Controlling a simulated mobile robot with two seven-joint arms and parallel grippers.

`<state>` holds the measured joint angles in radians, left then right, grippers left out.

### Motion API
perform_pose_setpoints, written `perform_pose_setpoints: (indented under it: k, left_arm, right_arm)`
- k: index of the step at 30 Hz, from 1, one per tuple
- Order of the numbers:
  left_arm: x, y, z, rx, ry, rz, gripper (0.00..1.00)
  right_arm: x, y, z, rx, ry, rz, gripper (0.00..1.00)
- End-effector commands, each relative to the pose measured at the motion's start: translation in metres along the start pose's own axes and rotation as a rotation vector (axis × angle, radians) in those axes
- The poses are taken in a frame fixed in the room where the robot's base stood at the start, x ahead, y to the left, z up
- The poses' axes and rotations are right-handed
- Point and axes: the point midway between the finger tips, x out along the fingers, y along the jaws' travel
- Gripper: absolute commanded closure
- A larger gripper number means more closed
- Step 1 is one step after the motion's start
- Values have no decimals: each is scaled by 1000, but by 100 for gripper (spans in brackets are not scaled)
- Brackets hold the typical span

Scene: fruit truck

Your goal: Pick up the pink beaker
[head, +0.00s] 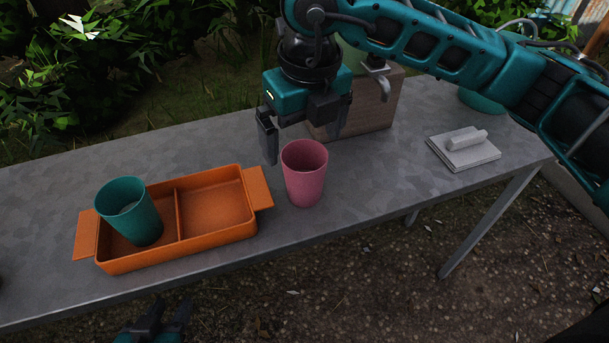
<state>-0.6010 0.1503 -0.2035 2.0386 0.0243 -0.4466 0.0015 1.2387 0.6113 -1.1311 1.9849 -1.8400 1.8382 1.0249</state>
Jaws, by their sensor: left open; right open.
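The pink beaker (305,176) stands upright on the grey table, just right of the orange tray. My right gripper (303,146) comes in from the upper right and points down. Its two fingers are spread apart and empty, close behind and above the beaker's rim. I cannot tell whether a finger touches the beaker. My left gripper (166,318) is at the bottom edge, in front of the table and below its top. Its fingers are apart with nothing between them.
The orange two-compartment tray (247,221) holds a teal beaker (129,213), tilted, in its left compartment. A wooden block with a metal tap (380,105) stands behind my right gripper. A white trowel-like float (463,150) lies at right on the grey table (390,179). A teal bowl (482,101) sits behind it.

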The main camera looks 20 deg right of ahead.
Motion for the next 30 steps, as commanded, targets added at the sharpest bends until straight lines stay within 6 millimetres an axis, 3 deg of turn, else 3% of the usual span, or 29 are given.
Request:
perform_pose_setpoints:
  k: [3,11,19,26,30]
  left_arm:
    - [1,0,0,1,3,0,57]
    - [2,0,-2,1,8,1,57]
    - [4,2,0,-1,7,5,57]
    - [3,2,-2,-1,7,7,57]
    - [3,3,-2,-1,8,8,57]
  right_arm:
    - [15,0,0,1,1,1,0]
    - [32,-2,0,1,1,1,0]
    - [70,-5,0,0,2,2,0]
    - [72,-5,0,-1,-1,2,0]
    - [72,-5,0,-1,-1,2,12]
